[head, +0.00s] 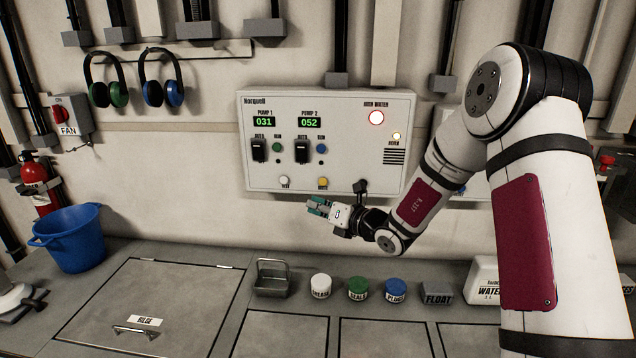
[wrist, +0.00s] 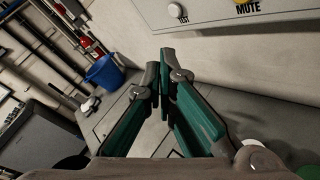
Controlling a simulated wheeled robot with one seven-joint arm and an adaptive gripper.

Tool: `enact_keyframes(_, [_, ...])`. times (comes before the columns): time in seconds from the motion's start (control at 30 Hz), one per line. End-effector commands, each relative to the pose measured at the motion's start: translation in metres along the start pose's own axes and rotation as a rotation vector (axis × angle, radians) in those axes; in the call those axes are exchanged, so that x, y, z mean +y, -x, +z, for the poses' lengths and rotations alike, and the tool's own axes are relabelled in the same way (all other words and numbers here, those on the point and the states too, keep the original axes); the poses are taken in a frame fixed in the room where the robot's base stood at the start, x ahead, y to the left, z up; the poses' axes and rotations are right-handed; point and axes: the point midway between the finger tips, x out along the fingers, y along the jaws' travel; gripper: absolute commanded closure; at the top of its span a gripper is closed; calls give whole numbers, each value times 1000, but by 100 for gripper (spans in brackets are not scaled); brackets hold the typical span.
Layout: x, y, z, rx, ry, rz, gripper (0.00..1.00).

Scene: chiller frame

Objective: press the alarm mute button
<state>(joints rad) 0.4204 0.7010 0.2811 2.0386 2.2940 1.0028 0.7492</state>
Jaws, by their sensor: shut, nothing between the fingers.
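The Norquell control panel (head: 358,140) is on the wall. Its yellow mute button (head: 322,183) is at the lower middle edge, to the right of the white test button (head: 284,181). In the wrist view the yellow button (wrist: 241,3) is at the top edge above the label MUTE, and the white test button (wrist: 176,10) is to its left. My gripper (head: 311,206) is shut and empty, just below the panel's bottom edge and apart from the mute button. In the wrist view its green-padded fingers (wrist: 160,70) meet in the middle.
A counter below holds a metal basket (head: 272,278), several lidded jars such as the green one (head: 357,288), and a grey float box (head: 437,293). A blue bucket (head: 69,240) stands at left. The wall just below the panel is clear on the left.

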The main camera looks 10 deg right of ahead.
Motion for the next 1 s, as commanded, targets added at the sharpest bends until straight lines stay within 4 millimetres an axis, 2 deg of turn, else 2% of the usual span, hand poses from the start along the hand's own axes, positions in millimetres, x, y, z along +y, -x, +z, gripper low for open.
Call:
enact_keyframes(0.1, [-19, -2, -3, -26, -66, -37, 100])
enact_keyframes(0.2, [-25, -3, -4, -36, -88, -50, 100])
enact_keyframes(0.63, [-27, -5, -2, -38, -90, -51, 100])
enact_keyframes(1.0, [-53, -33, 17, -39, -88, -51, 100])
